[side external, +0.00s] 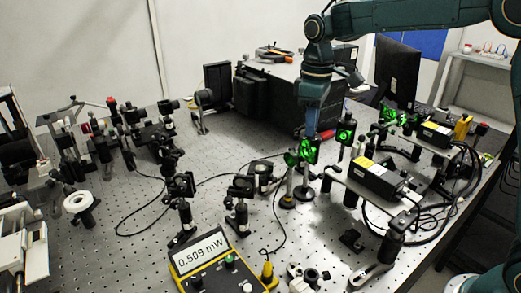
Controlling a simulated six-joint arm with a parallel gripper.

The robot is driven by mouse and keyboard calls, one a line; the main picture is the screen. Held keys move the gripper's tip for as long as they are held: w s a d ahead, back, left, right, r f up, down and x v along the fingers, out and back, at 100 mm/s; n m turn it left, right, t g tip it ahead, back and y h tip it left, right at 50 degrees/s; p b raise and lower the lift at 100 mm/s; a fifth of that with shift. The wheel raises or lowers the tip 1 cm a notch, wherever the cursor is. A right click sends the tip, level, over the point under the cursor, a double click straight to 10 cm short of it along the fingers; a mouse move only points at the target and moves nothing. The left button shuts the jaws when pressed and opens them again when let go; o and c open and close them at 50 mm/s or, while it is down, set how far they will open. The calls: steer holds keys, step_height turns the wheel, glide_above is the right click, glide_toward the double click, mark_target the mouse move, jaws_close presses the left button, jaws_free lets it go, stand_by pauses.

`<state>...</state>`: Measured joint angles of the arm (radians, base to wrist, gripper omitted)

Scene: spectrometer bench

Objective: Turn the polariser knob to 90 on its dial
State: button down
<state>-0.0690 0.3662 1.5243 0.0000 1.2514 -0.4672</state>
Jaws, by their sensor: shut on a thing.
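My gripper (311,132) reaches down from above, its blue fingers at the top of a green-lit optic mount on a post, which I take to be the polariser (308,153). The gripper is shut on what appears to be the polariser knob. The knob is small and mostly hidden by the fingers. The dial marks and the angle cannot be read in this view. The power meter (211,259) at the front shows 0.509 mW.
Another green-lit mount (345,133) stands close on the right. A black laser box (368,178) with a yellow label lies to the right. Several post-mounted optics and loose cables crowd the perforated bench (140,262). A dark monitor (397,72) stands behind.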

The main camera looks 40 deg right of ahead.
steer(key=m, duration=1)
steer(key=shift+m, duration=0.4)
steer(key=m, duration=0.3)
steer(key=shift+m, duration=0.3)
steer(key=m, duration=1.2)
steer(key=shift+r, duration=0.1)
stand_by(0.9)
steer(key=c, duration=1.3)
jaws_free()
steer(key=shift+c, duration=0.2)
